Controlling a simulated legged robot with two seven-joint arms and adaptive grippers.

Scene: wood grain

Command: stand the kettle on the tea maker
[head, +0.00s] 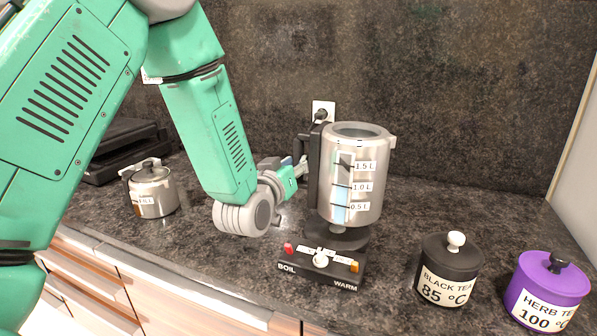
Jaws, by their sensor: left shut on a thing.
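The kettle (370,190) is a silver jug with a dark handle on its left and a level window marked 0.5 L, 1.0 L and 1.5 L. It is upright over the round plate of the tea maker (322,265), a black base with BOIL and WARM labels, a white knob and red and orange switches. I cannot tell whether the kettle's bottom rests on the plate or is slightly above it. My left gripper (300,171) is shut on the kettle's handle from the left. Its fingertips are partly hidden. My right gripper is out of view.
A small silver pot (153,192) stands at the left. A black tea canister (449,268) and a purple one (547,290) stand at the right. A wall socket (323,110) is behind the kettle. The dark counter between pot and tea maker is clear.

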